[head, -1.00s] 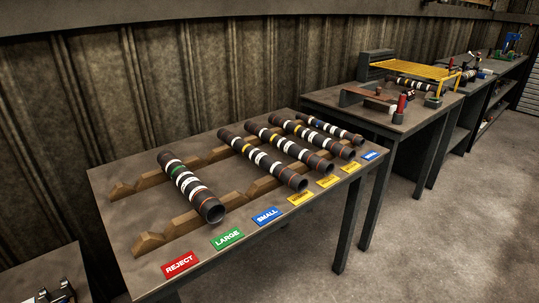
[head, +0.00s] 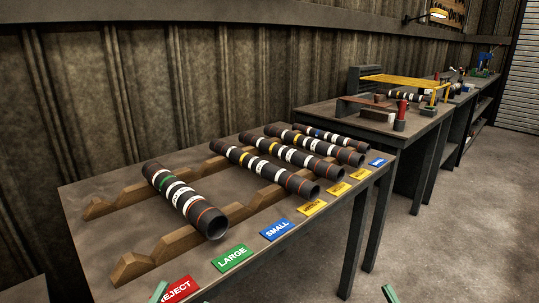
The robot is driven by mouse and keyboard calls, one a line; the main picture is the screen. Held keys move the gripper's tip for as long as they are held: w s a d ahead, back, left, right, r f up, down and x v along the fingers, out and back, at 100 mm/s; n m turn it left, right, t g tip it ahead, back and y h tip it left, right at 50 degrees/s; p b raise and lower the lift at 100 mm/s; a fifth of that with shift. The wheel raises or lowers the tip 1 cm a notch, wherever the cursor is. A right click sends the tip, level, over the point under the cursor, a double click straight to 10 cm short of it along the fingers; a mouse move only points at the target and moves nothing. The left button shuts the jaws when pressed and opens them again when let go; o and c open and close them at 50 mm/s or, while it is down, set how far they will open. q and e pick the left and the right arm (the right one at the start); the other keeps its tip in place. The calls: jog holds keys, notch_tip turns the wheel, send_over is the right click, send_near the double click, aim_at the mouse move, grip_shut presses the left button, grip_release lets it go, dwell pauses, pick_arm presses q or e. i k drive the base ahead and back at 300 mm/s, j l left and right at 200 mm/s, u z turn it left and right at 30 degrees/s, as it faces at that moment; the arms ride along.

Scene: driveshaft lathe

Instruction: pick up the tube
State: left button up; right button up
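Several dark tubes with white bands lie across wooden V-notched racks on the table. The nearest tube (head: 186,199) has a green band and an orange ring near its open front end, above the LARGE sign. To its right lie a tube with a yellow band (head: 263,167), another yellow-banded tube (head: 304,155) and more behind, partly overlapping. Which tube the task means is not shown. A similar tip of my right gripper (head: 390,293) shows at the bottom right. Both appear apart from the tubes; their openings are hidden.
The wooden rack (head: 160,255) has empty notches left of the green-banded tube. Signs line the table's front edge: red REJECT (head: 178,290), green LARGE (head: 232,258), blue SMALL (head: 277,229) and several more. A second bench (head: 325,117) stands behind right; open floor lies at right.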

aim_at(335, 173)
jog(key=i+l, duration=0.6)
jog(key=l, duration=0.2)
jog(key=i+l+u, duration=0.2)
jog(key=l, duration=0.15)
jog(key=i+l+u, duration=0.25)
jog(key=k+l, duration=0.05)
jog(key=l, duration=0.05)
